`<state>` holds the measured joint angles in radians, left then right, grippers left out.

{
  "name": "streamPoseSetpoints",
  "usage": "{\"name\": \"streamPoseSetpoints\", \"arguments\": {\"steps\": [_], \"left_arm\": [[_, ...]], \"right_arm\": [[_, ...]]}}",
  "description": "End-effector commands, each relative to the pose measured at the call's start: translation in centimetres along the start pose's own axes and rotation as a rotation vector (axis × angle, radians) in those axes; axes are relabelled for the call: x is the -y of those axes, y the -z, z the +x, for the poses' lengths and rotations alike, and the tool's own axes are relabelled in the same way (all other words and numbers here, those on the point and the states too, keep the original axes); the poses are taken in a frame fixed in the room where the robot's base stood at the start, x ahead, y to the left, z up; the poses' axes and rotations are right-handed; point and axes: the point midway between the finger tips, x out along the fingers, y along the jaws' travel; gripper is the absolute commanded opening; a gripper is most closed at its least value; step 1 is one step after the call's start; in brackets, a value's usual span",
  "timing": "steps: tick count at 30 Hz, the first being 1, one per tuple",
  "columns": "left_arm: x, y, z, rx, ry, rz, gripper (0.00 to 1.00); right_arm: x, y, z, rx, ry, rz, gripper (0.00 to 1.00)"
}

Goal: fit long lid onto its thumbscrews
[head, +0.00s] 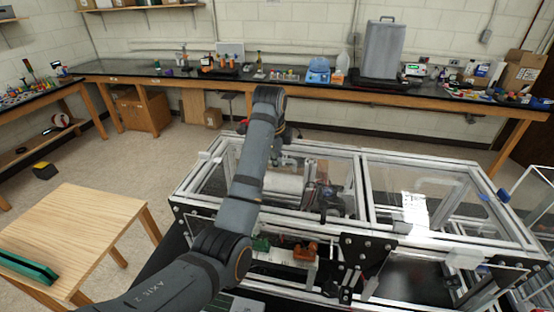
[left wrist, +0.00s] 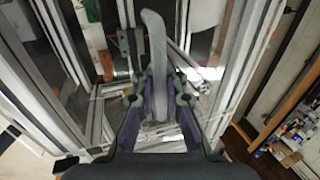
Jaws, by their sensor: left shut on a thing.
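My left gripper (left wrist: 160,112) is shut on a pale grey curved bar (left wrist: 155,45), which stands between its two fingers in the left wrist view. The bar looks like a handle; I cannot tell which panel it joins. In the head view my left arm reaches over the extrusion frame (head: 362,185), and its bent wrist hides most of the gripper near the frame's far edge. Clear panels cover the frame's top, one on the left (head: 225,165) and one on the right (head: 470,215). Whether the long lid lies flat or is raised cannot be told. The thumbscrews are too small to make out.
A wooden table (head: 90,225) with a green case (head: 25,268) stands at the left. A long black-topped bench (head: 345,86) with lab items runs along the back wall. The floor (head: 120,155) between is mostly clear. Black corner plates (head: 365,255) mark the frame's front.

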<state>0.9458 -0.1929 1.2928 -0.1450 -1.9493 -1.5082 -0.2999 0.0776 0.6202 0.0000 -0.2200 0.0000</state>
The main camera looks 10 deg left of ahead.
Motion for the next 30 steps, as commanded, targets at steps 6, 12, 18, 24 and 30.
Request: {"name": "streamPoseSetpoints", "arguments": {"steps": [6, 12, 18, 24, 30], "left_arm": [[0.1, 0.0, -0.1, 0.0, 0.004, 0.0, 0.18], [0.1, 0.0, -0.1, 0.0, 0.002, 0.0, 0.38], [-0.1, 0.0, 0.2, 0.0, -0.004, 0.0, 0.38], [0.5, 0.0, -1.6, 0.0, 0.001, 0.0, 0.38], [2.5, 0.3, -5.8, 0.003, 0.003, -0.005, 0.38]], "right_arm": [[-0.1, 0.0, 0.0, 0.0, -0.001, 0.0, 0.78], [-0.2, 0.0, 0.0, 0.0, -0.002, -0.001, 0.78], [-0.4, 0.0, 0.0, 0.0, -0.005, -0.002, 0.78], [-0.4, 0.0, -0.5, 0.0, -0.004, -0.002, 0.78], [-0.3, 0.0, -1.0, 0.002, -0.003, -0.001, 0.78]]}}
